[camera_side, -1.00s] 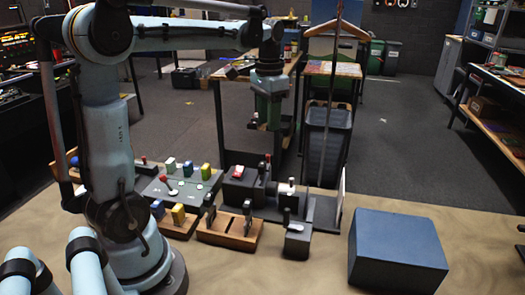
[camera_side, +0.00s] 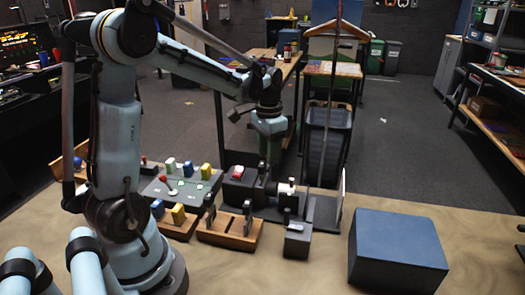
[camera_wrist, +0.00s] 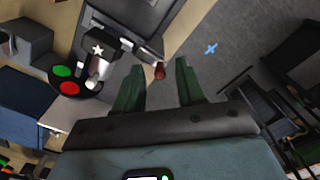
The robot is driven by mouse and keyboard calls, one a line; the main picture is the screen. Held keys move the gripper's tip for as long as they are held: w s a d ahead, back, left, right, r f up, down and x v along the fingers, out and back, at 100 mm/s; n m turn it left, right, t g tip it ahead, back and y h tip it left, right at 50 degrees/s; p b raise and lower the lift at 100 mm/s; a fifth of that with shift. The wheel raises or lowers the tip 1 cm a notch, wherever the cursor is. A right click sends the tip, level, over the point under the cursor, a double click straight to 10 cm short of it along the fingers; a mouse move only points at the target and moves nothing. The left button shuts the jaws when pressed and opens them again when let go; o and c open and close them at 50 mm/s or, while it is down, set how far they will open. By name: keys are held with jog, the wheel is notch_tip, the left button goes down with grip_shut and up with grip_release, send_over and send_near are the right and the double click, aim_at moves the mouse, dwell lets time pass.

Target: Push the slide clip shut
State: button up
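My gripper (camera_side: 264,155) has green fingers and hangs over the back of the dark fixture (camera_side: 322,212) on the table. In the wrist view the two fingers (camera_wrist: 158,88) stand apart with nothing held between them. A small red-tipped part (camera_wrist: 159,71) of the fixture shows just beyond the gap. Left of it in the wrist view is a pale cylindrical part (camera_wrist: 97,67) near a white star mark. I cannot tell for certain which part is the slide clip. The fingertips are partly hidden in the side view.
A panel with coloured blocks and a red-knobbed lever (camera_side: 165,180) lies left of the fixture. A wooden block with upright dark clips (camera_side: 230,230) is in front. A blue box (camera_side: 397,250) stands right. Red (camera_wrist: 69,88) and green (camera_wrist: 62,71) buttons show in the wrist view.

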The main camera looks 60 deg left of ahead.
grip_shut()
jog(key=shift+s+d, duration=0.7)
grip_release()
notch_tip(320, 180, up, 12)
dwell(0.8)
